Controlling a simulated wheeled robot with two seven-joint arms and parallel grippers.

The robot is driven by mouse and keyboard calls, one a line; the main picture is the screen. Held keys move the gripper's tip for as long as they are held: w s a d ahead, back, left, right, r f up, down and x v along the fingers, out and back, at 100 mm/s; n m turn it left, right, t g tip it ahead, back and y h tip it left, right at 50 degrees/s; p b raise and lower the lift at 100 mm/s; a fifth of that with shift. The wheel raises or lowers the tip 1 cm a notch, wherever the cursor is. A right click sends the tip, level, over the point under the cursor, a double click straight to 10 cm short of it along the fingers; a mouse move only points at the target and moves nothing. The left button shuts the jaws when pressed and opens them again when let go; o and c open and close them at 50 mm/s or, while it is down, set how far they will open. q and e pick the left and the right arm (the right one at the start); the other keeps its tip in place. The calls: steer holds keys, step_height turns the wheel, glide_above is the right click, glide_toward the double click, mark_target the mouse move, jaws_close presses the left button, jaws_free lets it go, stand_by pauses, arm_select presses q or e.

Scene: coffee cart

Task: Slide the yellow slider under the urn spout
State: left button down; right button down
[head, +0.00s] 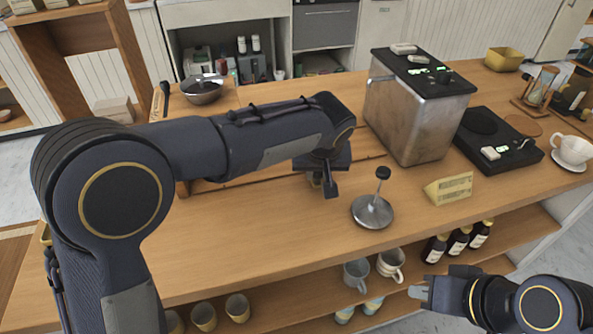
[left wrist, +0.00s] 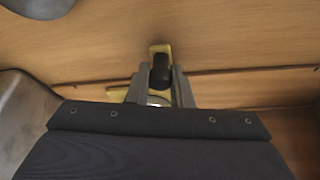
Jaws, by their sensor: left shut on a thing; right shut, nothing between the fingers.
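The yellow slider (left wrist: 161,49) shows in the left wrist view as a yellow piece with a black knob. My left gripper (left wrist: 160,85) is shut on it, with the fingers on both sides of the knob. In the head view my left gripper (head: 328,186) is low over the counter, left of the steel urn (head: 408,118), and my arm and hand mostly hide the slider. The urn's spout cannot be made out. My right gripper (head: 420,290) is shut and empty, in front of the counter at the lower right.
A round metal piece with a black knob (head: 372,211) and a yellow wedge block (head: 450,188) stand near the counter's front. A black scale (head: 498,140) and a white cup (head: 572,148) are at the right. Mugs (head: 357,274) and bottles stand on the shelf below.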

arm_select(q)
steer(key=d, duration=0.2)
steer(key=w+d+p, duration=0.1)
steer(key=d, duration=0.1)
steer(key=w+d+p, duration=0.1)
steer(key=d, duration=0.1)
steer(key=shift+d, duration=0.4)
steer(key=c, duration=1.3)
jaws_free()
steer(key=shift+r, duration=0.1)
steer(key=v, duration=0.7)
steer(key=shift+s+r, duration=0.25)
steer(key=shift+r, duration=0.05)
